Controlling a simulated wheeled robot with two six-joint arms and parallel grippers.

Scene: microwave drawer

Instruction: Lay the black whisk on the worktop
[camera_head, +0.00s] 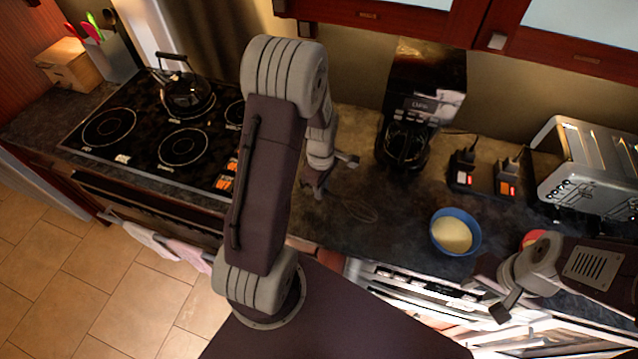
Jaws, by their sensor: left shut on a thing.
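The black whisk (358,208) shows as a faint loop of dark wires just above or on the dark worktop (385,235); I cannot tell whether it touches. Its wire end points right, toward the blue bowl. My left gripper (320,187) points down over the worktop, between the stove and the coffee maker, and is shut on the whisk at its handle end. The handle is mostly hidden by the gripper. My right gripper (496,292) is at the lower right, over the worktop's front edge and away from the whisk; its jaw opening is unclear.
A blue bowl (441,247) with pale contents stands right of the whisk. A coffee maker (408,110), a small dark device with red lights (485,180) and a toaster (590,165) stand behind. The stove (160,135) holds a kettle (187,97) at the left.

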